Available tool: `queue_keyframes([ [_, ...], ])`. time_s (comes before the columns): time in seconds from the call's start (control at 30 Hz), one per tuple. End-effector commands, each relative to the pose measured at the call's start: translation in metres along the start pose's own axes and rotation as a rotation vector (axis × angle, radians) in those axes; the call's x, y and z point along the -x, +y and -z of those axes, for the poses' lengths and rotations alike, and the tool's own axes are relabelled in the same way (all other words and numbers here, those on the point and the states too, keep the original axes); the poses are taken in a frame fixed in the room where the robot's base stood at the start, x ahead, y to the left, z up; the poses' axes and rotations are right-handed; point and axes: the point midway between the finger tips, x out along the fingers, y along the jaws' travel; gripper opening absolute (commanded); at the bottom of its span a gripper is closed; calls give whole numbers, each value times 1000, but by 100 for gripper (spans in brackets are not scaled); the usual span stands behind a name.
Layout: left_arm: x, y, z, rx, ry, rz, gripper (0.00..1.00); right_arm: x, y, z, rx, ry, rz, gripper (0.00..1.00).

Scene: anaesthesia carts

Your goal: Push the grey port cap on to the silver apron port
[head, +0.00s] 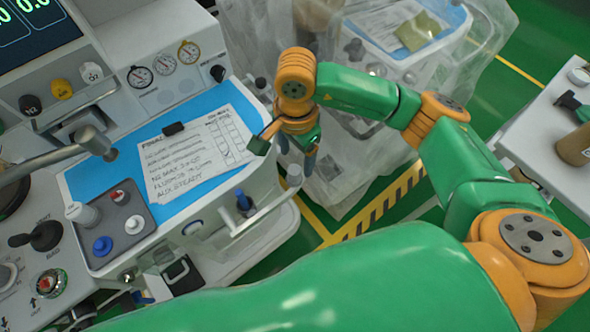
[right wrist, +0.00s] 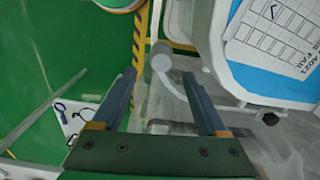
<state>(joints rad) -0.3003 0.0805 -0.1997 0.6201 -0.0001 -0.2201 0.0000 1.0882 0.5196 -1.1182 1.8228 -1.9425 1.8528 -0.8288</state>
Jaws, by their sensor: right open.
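My right gripper (head: 297,158) is open and empty, pointing down beside the right end of the anaesthesia cart. In the right wrist view its two fingers (right wrist: 160,76) are spread wide. A grey round piece (right wrist: 162,57) on a curved white bar shows just beyond the fingertips; it also shows in the head view (head: 294,174). I cannot tell whether it is the port cap or the bar's end. A grey capped cylinder (head: 84,214) stands on the cart's grey block. I cannot clearly pick out the silver apron port. My left gripper is not in view.
A paper form (head: 195,152) lies on the cart's blue top (head: 85,180). A white rail (head: 268,212) sticks out at the cart's front right. A plastic-draped cart (head: 355,150) stands behind my right gripper. A white table (head: 545,125) is at the right.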

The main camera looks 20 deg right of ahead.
Motion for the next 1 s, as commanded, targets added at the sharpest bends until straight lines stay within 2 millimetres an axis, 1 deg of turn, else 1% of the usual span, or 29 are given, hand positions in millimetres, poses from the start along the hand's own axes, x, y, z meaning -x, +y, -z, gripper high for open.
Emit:
queue_keyframes([
  [0.17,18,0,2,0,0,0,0,-24,1,-2,-1,0,-9,76],
  [0.23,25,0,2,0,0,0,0,-39,0,-4,-1,-2,-8,76],
  [0.3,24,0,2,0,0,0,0,-54,-1,-5,0,-3,-6,76],
  [0.33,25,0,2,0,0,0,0,-58,-1,-4,-1,-4,-5,76],
  [0.4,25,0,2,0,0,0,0,-64,-1,-4,0,-3,-3,76],
  [0.57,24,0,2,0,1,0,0,-65,-2,-5,1,-4,0,76],
  [0.6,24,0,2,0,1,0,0,-65,-2,-5,1,-4,0,73],
  [0.63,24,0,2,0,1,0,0,-65,-2,-5,1,-4,0,65],
  [0.67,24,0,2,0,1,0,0,-65,-2,-5,1,-4,0,57],
  [0.7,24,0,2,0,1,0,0,-65,-2,-5,1,-5,0,46],
  [0.77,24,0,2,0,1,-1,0,-65,-2,-5,0,-5,0,30],
  [0.8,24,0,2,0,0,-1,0,-65,-2,-5,0,-5,0,19],
  [0.87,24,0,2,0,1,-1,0,-65,-2,-5,0,-5,0,3],
  [0.9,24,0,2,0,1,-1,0,-65,-2,-5,0,-5,0,0],
  [1.0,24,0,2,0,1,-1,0,-65,-2,-5,0,-5,0,0],
])
